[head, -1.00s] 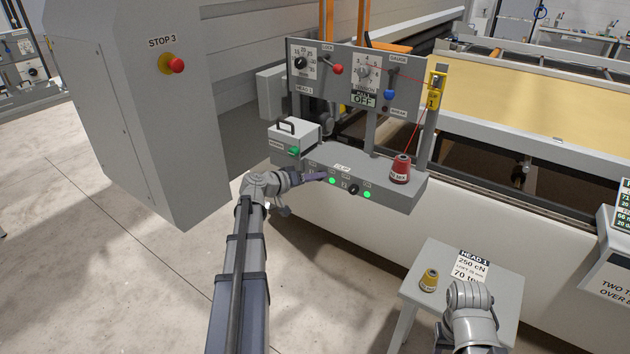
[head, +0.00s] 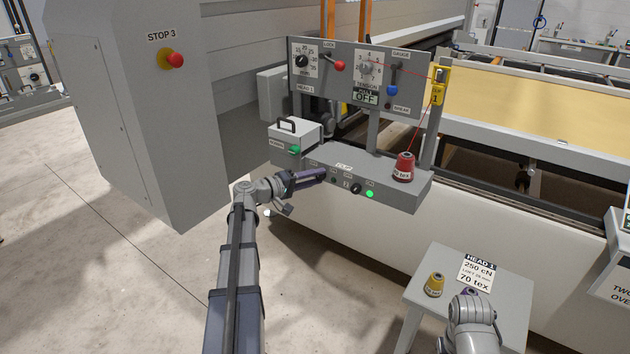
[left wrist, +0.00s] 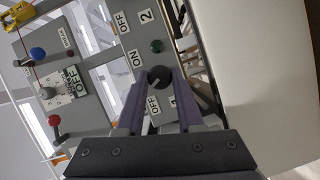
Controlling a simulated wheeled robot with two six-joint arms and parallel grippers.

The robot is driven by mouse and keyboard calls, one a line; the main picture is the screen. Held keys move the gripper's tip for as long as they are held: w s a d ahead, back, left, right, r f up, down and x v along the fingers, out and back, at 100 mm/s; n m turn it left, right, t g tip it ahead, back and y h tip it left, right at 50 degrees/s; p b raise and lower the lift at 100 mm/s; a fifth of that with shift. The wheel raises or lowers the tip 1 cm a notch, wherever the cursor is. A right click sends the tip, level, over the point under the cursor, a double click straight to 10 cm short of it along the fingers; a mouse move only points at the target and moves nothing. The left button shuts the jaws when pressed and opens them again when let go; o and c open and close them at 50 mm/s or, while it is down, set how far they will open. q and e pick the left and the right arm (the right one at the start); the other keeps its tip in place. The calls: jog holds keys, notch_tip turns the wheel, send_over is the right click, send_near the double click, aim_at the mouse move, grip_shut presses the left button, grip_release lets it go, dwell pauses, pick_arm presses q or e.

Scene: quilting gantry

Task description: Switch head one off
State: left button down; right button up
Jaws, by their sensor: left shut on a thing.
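My left gripper (head: 322,175) is at the front of the grey control box (head: 400,198). In the left wrist view its purple fingers (left wrist: 160,84) are shut on a round black switch knob (left wrist: 159,73), between an ON label (left wrist: 136,59) and an OFF label (left wrist: 154,104); a "1" shows beside the fingers. A second black knob (head: 356,188) has a lit green lamp (head: 369,194). My right gripper (head: 471,307) shows only partly.
A red thread cone (head: 404,168) stands on the box's right end. The dial panel (head: 344,75) rises behind. A cabinet with a red stop button (head: 176,60) is at left. A small table (head: 510,290) holds a yellow cone (head: 435,285).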

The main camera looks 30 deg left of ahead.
dwell(0.5)
pick_arm(q)
jog(key=c, duration=0.5)
grip_release()
jog(key=shift+c, duration=0.2)
jog(key=f+v, duration=0.1)
jog(key=v, duration=0.6)
jog(key=shift+s+a+r+p, duration=0.2)
jog(key=shift+s+r+p, duration=0.15)
jog(key=shift+s+r, duration=0.1)
jog(key=shift+w, duration=0.1)
jog(key=s+d+f+m+g, duration=0.1)
jog(key=d+f+m+g, duration=0.2)
jog(key=d, duration=0.7)
jog(key=s+d+f+m+g+h+p, duration=0.15)
jog(key=d+f+g, duration=0.3)
jog(key=d, duration=0.45)
jog(key=s+d+f+m+g+y, duration=0.1)
jog(key=d+f+m+g, duration=0.25)
jog(key=d, duration=0.65)
jog(key=s+d+f+m+g+y, duration=0.2)
jog(key=s+d+f+m+y, duration=0.1)
jog(key=s+d, duration=0.3)
jog(key=s+d+f+m+g+y+p, duration=0.1)
jog(key=s+d+f+m+g+y, duration=0.1)
jog(key=s+d+y, duration=0.4)
jog(key=s+f, duration=0.1)
jog(key=s, duration=0.4)
jog(key=shift+d+m, duration=0.2)
jog(key=shift+m, duration=0.2)
